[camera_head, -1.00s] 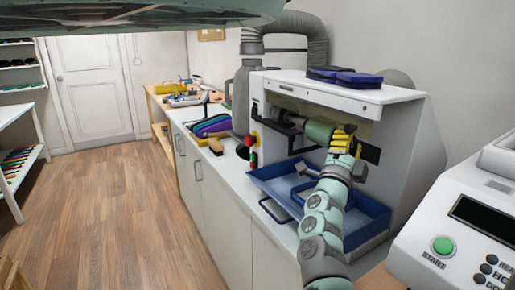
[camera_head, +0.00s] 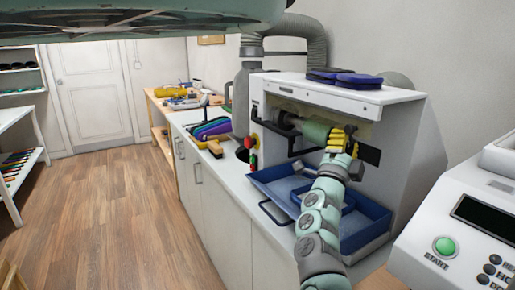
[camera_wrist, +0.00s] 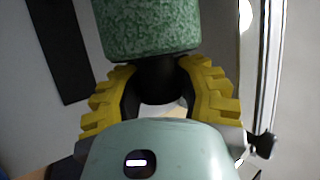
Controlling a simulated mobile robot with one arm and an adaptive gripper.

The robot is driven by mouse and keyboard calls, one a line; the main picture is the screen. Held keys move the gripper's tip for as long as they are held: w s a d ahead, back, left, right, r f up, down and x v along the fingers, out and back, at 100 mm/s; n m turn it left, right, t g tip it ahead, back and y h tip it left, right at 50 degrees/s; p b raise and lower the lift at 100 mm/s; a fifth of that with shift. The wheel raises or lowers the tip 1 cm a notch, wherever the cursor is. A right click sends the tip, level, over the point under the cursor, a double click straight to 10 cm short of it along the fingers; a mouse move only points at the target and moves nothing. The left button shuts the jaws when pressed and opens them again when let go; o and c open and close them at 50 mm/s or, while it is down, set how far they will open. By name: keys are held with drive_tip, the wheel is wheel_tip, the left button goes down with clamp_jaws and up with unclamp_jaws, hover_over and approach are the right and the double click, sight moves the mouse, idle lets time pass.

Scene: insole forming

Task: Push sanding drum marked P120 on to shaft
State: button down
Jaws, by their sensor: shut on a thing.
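A green, speckled sanding drum (camera_head: 316,130) is in the opening of the white sanding machine (camera_head: 395,135), lying sideways in line with the machine's dark shaft (camera_head: 284,118) at its left. It also shows large in the wrist view (camera_wrist: 148,28). No P120 marking can be read. My gripper (camera_head: 339,139) has yellow ribbed fingers at the drum's right end. In the wrist view the fingers (camera_wrist: 160,88) are closed around a dark, round part just below the drum's green surface. How far the drum sits on the shaft is hidden.
A blue tray (camera_head: 374,228) lies below the drum. Dark blue pads (camera_head: 358,80) rest on top of the machine. A red and green switch (camera_head: 252,146) is at its left. A white machine with a START button (camera_head: 445,246) stands at the right.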

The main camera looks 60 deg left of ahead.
drive_tip(key=shift+a+f+b, duration=0.1)
drive_tip(key=shift+a+b, duration=0.45)
drive_tip(key=shift+b, duration=0.25)
idle(1.3)
drive_tip(key=c, duration=0.9)
unclamp_jaws()
drive_tip(key=shift+a, duration=0.15)
drive_tip(key=o, duration=0.5)
drive_tip(key=shift+w, duration=0.1)
drive_tip(key=s+d, duration=0.1)
drive_tip(key=s, duration=0.1)
drive_tip(key=s+d+p, duration=0.1)
drive_tip(key=s, duration=0.2)
drive_tip(key=s+d, duration=0.1)
drive_tip(key=s, duration=0.2)
drive_tip(key=shift+d+r+p, duration=0.3)
drive_tip(key=shift+p, duration=0.05)
